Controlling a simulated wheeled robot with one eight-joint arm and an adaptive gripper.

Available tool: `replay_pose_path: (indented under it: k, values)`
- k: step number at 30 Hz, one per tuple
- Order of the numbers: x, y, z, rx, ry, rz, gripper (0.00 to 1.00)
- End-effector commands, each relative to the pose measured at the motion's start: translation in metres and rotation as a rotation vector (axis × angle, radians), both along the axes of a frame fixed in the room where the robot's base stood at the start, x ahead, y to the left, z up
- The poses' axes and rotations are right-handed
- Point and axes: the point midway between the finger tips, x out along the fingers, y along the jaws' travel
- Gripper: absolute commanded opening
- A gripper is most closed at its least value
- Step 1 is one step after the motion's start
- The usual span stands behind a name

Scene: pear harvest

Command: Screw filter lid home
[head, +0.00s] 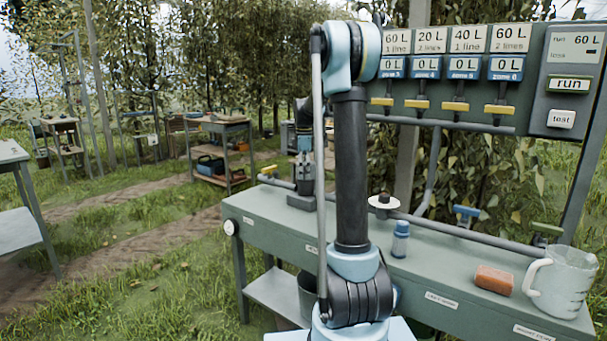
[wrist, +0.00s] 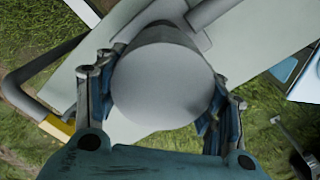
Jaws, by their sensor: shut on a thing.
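The grey round filter lid (wrist: 162,85) fills the middle of the wrist view, seen from its flat top. My gripper (wrist: 162,103) has a finger on each side of it and is shut on it. In the head view my gripper (head: 304,152) points down over the left part of the green bench, partly behind my arm. A dark upright filter housing (head: 306,180) stands under it on the bench. The joint between lid and housing is hidden, so I cannot tell how far the lid is seated.
The green bench (head: 262,222) also holds a white disc with a dark knob (head: 383,204), a blue bottle (head: 401,240), an orange block (head: 494,280) and a clear jug (head: 562,284). A pipe (head: 480,232) with valves runs along its back. A meter panel (head: 455,75) stands behind.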

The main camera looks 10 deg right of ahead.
Motion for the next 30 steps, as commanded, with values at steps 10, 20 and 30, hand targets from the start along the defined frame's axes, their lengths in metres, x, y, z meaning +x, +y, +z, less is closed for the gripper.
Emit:
replay_pose_path:
  k: [10, 20, 30]
  values:
    - [-0.0029, 0.0002, -0.0006, 0.000, 0.005, -0.351, 0.39]
    - [-0.0046, 0.0015, -0.0005, 0.001, 0.008, -0.686, 0.44]
    - [-0.0047, 0.0032, -0.0001, 0.001, 0.010, -0.993, 0.46]
